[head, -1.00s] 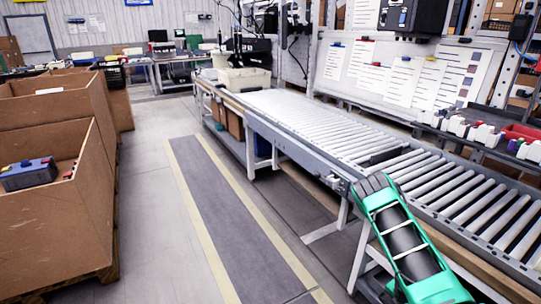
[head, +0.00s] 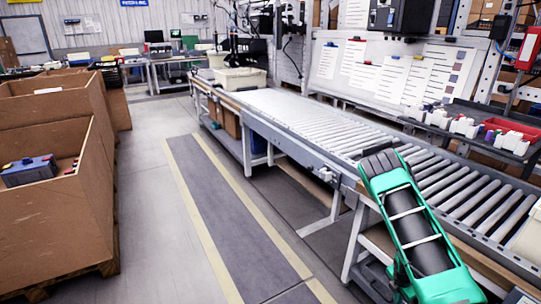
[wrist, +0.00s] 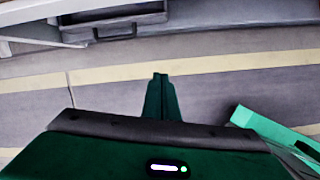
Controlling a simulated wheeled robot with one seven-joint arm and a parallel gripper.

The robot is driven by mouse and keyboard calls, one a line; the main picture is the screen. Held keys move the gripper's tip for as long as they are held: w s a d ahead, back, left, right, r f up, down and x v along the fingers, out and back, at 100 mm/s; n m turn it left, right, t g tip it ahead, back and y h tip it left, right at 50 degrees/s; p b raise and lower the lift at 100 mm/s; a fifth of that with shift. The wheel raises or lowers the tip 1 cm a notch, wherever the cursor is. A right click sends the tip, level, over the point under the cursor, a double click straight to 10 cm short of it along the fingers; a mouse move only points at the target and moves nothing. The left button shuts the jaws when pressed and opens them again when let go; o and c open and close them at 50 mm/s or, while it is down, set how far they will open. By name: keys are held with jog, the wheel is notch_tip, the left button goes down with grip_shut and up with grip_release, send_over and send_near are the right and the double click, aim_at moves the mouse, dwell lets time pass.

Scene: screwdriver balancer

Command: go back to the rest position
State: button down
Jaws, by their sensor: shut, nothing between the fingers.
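My gripper (wrist: 161,95) shows in the wrist view as two dark green fingers pressed together. It is shut and empty, with the floor and a yellow floor line behind it. In the head view my green and black arm rises at the lower right, in front of the roller conveyor (head: 300,125). I cannot make out the fingers in the head view.
Large brown boxes (head: 50,215) stand at the left, one with a battery (head: 28,170) in it. The grey floor lane (head: 225,215) between boxes and conveyor is clear. A cream bin (head: 240,78) sits at the conveyor's far end. A tray with a red bin (head: 512,130) is at the right.

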jog(key=s+a+r+m, duration=0.15)
jog(key=r+m, duration=0.25)
jog(key=r, duration=0.7)
jog(key=s+r+m+y, duration=0.1)
jog(key=s+r+m, duration=0.3)
jog(key=r, duration=0.7)
jog(key=s+a+r+m, duration=0.1)
jog(key=r+m, duration=0.4)
jog(key=r, duration=0.6)
jog(key=s+a+r+m, duration=0.4)
jog(key=s+r+m, duration=0.3)
jog(key=s, duration=0.6)
jog(key=s+a+r+m+g+y, duration=0.1)
jog(key=s+a+r+m, duration=0.2)
jog(key=s+r+m, duration=0.4)
jog(key=s+r, duration=0.4)
jog(key=s, duration=0.2)
jog(key=shift+s+a+r+y, duration=0.25)
jog(key=shift+s+a+y, duration=0.05)
jog(key=shift+s+a, duration=0.1)
